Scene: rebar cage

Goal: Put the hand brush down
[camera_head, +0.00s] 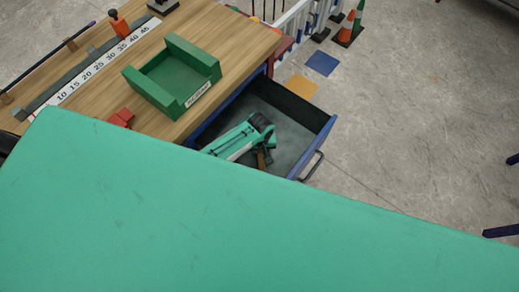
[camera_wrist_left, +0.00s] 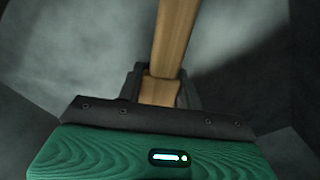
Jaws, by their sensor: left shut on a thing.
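The hand brush shows mainly as a brown wooden handle (camera_head: 261,160) in the head view. In the left wrist view, the handle (camera_wrist_left: 175,40) runs from the top of the picture down between the dark fingers. My left gripper (camera_head: 266,143) is shut on this handle, inside the open drawer (camera_head: 316,151). The gripper also shows in the left wrist view (camera_wrist_left: 160,88). The bristles are not visible, and I cannot tell whether the brush touches the drawer floor. My right gripper is not in view.
The wooden workbench (camera_head: 235,40) beside the drawer carries a green open box (camera_head: 138,86), red pieces (camera_head: 121,118) and a ruler strip (camera_head: 100,66). Bare drawer floor shows around the gripper. Cones (camera_head: 347,27) stand farther back. My green body part covers the foreground.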

